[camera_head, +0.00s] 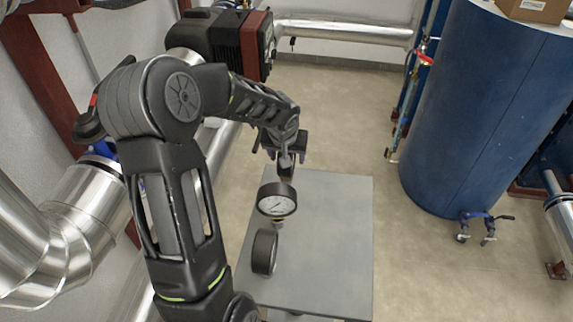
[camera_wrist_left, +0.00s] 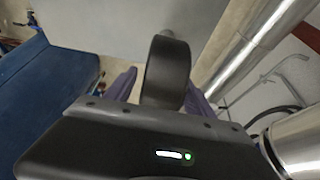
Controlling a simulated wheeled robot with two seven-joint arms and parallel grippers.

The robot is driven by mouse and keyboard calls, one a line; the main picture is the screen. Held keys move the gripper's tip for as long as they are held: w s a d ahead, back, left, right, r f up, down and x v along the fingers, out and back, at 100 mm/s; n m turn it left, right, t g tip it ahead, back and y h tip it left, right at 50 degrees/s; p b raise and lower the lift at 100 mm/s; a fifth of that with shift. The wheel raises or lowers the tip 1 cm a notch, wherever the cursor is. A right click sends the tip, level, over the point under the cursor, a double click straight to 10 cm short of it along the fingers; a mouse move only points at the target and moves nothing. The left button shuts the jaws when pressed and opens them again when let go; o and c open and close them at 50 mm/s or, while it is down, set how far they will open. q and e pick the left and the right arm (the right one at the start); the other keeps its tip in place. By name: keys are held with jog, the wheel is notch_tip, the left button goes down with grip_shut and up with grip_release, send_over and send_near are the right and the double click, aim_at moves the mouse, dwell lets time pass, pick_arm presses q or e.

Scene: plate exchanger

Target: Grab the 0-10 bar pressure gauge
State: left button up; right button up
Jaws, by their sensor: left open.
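A round pressure gauge (camera_head: 277,199) with a white dial and black rim faces up at the head camera near the far part of the grey table. A second black gauge (camera_head: 264,252) stands nearer, its dial turned out of view. The scale numbers are too small to read, so I cannot tell which is 0-10 bar. My left gripper (camera_head: 287,162) is open just beyond the white-dialled gauge. In the left wrist view, a dark round gauge body (camera_wrist_left: 166,72) sits between the open fingers of my left gripper (camera_wrist_left: 160,92). Contact cannot be told. My right gripper is not in view.
The grey table (camera_head: 335,235) is bare on its right side. A large blue tank (camera_head: 490,110) stands to the right. Silvery pipes (camera_head: 75,225) and a black and red pump unit (camera_head: 225,40) lie to the left and behind. The floor between is clear.

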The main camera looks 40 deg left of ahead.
pick_arm(q)
grip_shut()
dwell(0.6)
